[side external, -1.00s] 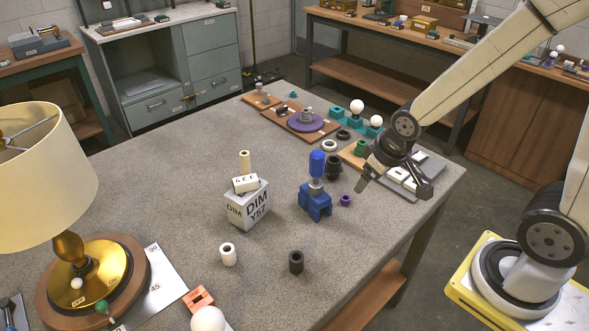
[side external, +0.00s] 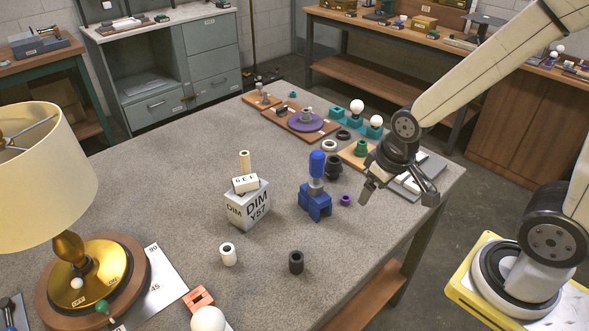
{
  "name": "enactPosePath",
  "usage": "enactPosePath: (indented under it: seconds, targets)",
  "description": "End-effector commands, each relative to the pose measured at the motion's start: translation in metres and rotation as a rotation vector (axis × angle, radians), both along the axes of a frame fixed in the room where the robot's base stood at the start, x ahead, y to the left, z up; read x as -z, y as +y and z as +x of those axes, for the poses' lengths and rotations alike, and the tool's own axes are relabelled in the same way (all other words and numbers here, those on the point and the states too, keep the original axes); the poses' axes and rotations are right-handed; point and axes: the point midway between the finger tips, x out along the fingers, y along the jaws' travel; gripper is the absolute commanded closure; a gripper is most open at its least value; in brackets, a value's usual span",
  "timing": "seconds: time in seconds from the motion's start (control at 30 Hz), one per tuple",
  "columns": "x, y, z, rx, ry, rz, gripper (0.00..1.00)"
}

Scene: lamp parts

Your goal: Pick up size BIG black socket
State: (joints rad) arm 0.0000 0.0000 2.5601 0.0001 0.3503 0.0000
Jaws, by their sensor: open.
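One black socket (side external: 296,262) stands upright, hole up, on the near part of the grey table. Another black socket (side external: 334,167) stands farther back, just behind the blue tool in its blue block; it looks wider. No size mark is readable on either. My gripper (side external: 399,197) is open and empty at the table's right side, its fingers spread and pointing down. It is right of both sockets, closer to the back one, and touches neither.
A blue tool in a blue block (side external: 315,203) and a small purple ring (side external: 345,200) lie between the sockets. A grey DIM box (side external: 246,208) and a white socket (side external: 228,254) stand left. A lamp (side external: 70,260) fills the near left. The front right tabletop is clear.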

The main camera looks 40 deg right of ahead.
Motion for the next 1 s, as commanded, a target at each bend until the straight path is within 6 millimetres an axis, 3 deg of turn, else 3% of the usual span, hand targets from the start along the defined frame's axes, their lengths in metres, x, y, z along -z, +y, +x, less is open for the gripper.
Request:
enactPosePath:
  seconds: [0.17,0.2,0.23,0.63,0.77,1.0]
  targets:
    - [0.0,0.0,0.0,0.0,0.0,0.0,0.14]
    - [0.0,0.0,0.0,0.0,0.0,0.0,0.01]
    - [0.0,0.0,0.0,0.0,0.0,0.0,0.0]
    - [0.0,-0.003,0.01,-0.022,0.006,-0.005,0.0]
    - [0.0,-0.009,0.028,-0.069,0.018,-0.015,0.0]
    - [0.005,-0.033,0.082,-0.224,0.051,-0.038,0.0]
